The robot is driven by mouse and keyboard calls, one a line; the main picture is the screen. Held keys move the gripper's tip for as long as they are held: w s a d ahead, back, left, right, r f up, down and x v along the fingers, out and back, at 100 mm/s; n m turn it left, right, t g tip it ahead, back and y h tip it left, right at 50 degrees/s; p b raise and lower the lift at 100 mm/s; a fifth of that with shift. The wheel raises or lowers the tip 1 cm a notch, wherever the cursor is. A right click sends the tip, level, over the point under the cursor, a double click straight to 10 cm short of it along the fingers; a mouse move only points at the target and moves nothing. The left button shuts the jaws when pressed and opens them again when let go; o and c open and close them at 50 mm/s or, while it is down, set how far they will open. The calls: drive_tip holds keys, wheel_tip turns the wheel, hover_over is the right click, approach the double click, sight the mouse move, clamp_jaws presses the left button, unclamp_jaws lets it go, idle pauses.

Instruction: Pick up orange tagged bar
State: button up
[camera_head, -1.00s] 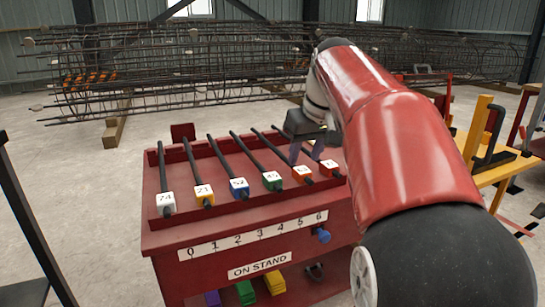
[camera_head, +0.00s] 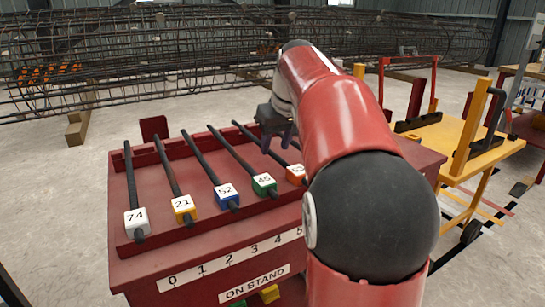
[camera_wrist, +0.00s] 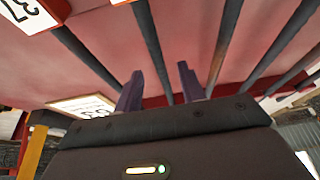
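The orange tagged bar (camera_head: 247,132) lies on the red sloped stand, its orange tag (camera_head: 296,174) toward me, partly behind my arm. My gripper (camera_head: 277,143) is over the bar's middle, fingers pointing down. In the wrist view, my gripper (camera_wrist: 160,88) is open and empty. The bar that runs between its fingers (camera_wrist: 147,38) has an orange-edged tag at the top edge, mostly cut off. I cannot tell whether the fingers touch it. A red-edged tag (camera_wrist: 28,14) and its bar are to the left there; in the head view my arm hides that bar.
Bars with white (camera_head: 137,222), yellow (camera_head: 184,208), blue (camera_head: 227,195) and green (camera_head: 264,184) tags lie left of the orange one. The red stand (camera_head: 130,262) has a numbered front. A yellow cart (camera_head: 440,140) stands at right, and a rebar cage (camera_head: 200,50) behind.

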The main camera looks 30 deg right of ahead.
drive_tip(key=shift+x, duration=1.1)
clamp_jaws()
drive_tip(key=shift+r, duration=0.1)
